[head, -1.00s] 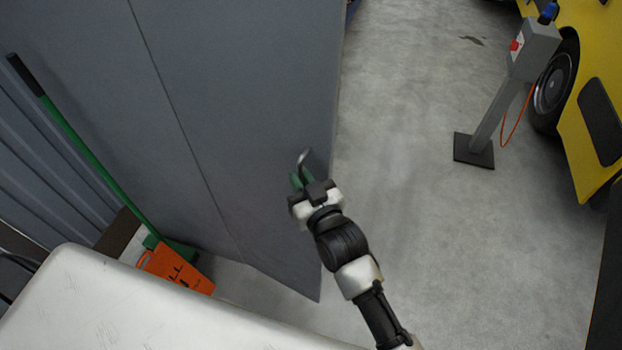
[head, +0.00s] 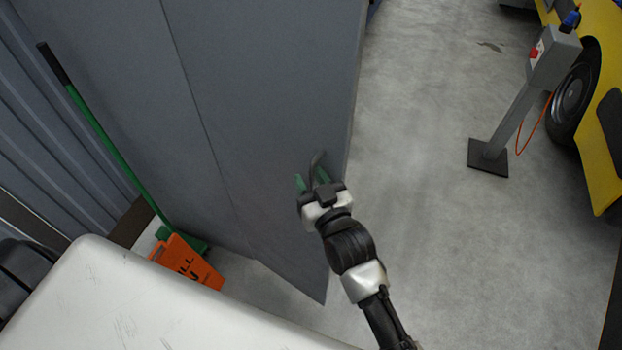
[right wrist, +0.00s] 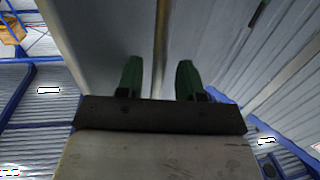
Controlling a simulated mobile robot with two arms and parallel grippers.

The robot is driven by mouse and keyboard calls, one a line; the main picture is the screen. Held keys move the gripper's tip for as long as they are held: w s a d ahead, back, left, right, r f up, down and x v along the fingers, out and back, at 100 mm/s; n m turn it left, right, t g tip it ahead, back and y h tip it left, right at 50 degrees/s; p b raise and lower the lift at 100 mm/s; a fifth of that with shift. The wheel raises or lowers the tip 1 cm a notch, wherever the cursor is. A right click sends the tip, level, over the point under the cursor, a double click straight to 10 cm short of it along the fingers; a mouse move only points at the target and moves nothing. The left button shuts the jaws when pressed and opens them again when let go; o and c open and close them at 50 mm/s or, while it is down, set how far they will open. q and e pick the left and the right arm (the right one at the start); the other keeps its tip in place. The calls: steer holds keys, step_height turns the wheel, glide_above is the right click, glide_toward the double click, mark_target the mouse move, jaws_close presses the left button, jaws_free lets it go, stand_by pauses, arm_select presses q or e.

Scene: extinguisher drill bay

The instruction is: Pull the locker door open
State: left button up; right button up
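The locker door (head: 265,130) is a tall grey panel right of a thin dark seam. I cannot tell whether it stands ajar. Its curved metal handle (head: 317,158) is near the right edge; in the right wrist view the handle (right wrist: 161,45) is an upright bar. My right gripper (head: 311,180) is at the handle. In the right wrist view its green fingers (right wrist: 159,80) are apart, one on each side of the bar, with gaps visible beside it. My left gripper is out of view.
A green-handled broom (head: 115,140) leans at the left near an orange sign (head: 187,264). A white surface (head: 130,310) fills the lower left. A grey post (head: 513,120) and a yellow vehicle (head: 598,120) stand right. The floor (head: 430,230) between is clear.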

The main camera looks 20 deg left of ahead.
steer(key=shift+s+d+f, duration=0.15)
steer(key=shift+s+d, duration=0.15)
steer(key=shift+d, duration=0.15)
steer(key=b+v, duration=0.2)
steer(key=v, duration=0.7)
steer(key=shift+s+d+b, duration=0.2)
steer(key=shift+s+b, duration=0.1)
